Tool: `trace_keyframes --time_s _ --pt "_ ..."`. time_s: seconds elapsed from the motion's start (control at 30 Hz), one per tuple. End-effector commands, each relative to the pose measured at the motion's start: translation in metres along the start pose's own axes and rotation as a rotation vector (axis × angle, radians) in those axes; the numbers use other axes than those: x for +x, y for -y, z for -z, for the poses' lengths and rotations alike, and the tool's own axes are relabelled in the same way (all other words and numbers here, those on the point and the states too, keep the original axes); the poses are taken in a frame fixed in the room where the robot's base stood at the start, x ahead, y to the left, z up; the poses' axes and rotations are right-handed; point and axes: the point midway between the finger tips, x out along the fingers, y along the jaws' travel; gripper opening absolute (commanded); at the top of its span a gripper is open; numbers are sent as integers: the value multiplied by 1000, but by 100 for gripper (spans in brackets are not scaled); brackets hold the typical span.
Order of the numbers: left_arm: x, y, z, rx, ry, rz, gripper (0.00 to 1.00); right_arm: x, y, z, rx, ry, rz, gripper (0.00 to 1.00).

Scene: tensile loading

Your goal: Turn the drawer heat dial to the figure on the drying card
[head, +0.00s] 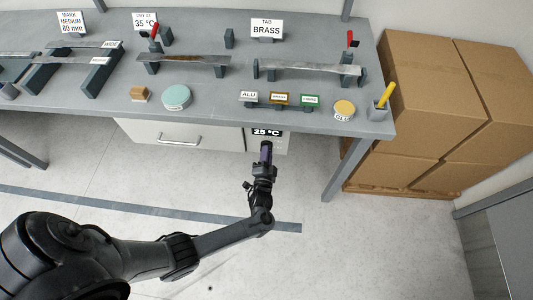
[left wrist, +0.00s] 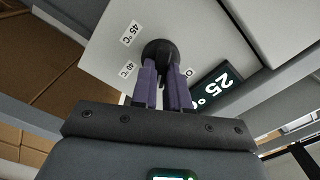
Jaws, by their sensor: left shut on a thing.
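The drying card (head: 145,21) stands at the back of the bench and reads 35 °C, its upper line looking like "DRY AT". The drawer's heat display (head: 266,132) reads 25 °C; it also shows, tilted, in the left wrist view (left wrist: 215,88). The black round heat dial (left wrist: 160,48) sits on the pale panel, with 45 °C and 40 °C labels beside it. My left gripper (head: 266,149) is in front of the panel below the bench edge. Its purple fingers (left wrist: 163,75) are shut on the dial and hide part of it. My right gripper is not in view.
The white drawer (head: 180,135) with its handle is left of the dial. The grey bench top (head: 210,105) overhangs above, carrying specimens, signs and small pots. A bench leg (head: 345,168) and cardboard boxes (head: 415,95) stand to the right. The floor in front is clear.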

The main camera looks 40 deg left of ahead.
Motion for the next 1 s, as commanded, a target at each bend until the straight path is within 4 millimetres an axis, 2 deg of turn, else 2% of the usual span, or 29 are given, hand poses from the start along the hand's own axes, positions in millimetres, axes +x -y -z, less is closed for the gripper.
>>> trace_keyframes --time_s 0.13,0.17,0.3,0.67,0.87,1.0 --pt "0 0 0 -1 0 -1 0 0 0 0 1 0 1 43" --pt "0 0 0 -1 0 -1 19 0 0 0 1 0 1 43" --pt "0 0 0 -1 0 -1 40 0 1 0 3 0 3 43" --pt "-3 0 0 -1 0 -1 40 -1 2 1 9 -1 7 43" --pt "-25 1 0 -2 1 -2 40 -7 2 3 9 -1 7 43" --pt "-50 0 0 -2 1 -4 40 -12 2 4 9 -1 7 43"
